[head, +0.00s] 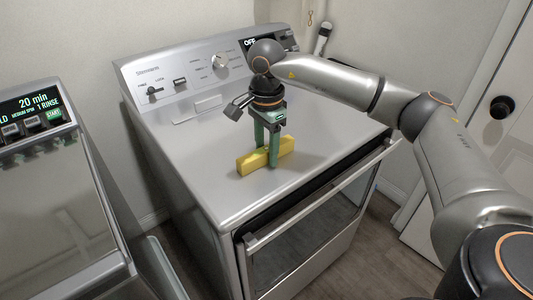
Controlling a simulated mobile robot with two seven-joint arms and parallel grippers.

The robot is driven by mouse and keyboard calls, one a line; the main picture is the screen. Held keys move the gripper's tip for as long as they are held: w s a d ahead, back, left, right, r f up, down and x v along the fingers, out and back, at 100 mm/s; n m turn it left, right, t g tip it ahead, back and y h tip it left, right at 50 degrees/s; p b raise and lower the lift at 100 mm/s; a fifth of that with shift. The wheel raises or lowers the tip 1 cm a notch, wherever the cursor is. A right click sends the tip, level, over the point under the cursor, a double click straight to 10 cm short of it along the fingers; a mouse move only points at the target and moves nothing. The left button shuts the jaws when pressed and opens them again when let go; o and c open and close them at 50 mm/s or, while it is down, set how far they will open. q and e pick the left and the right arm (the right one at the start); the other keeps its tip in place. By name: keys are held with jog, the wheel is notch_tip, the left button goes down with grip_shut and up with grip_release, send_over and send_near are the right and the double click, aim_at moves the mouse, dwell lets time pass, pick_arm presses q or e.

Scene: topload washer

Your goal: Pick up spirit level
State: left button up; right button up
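The spirit level is a yellow bar (249,163) lying on the flat top of the silver appliance with the door in its front. My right gripper (267,156) points down over its middle, with green fingers on either side of the bar. One finger is in front of the bar, and the tip of the other is hidden behind it. I cannot tell whether both fingers touch it. The bar appears to rest on the top. My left gripper is not in view.
The silver appliance (200,150) has a raised control panel (190,78) at its back and a door handle (320,197) along its front. The washer (55,190) with a lit display stands at the left. A white door (500,140) is at the right. The appliance top around the bar is clear.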

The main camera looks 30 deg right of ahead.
grip_shut()
jog(key=shift+r, duration=0.15)
dwell(0.4)
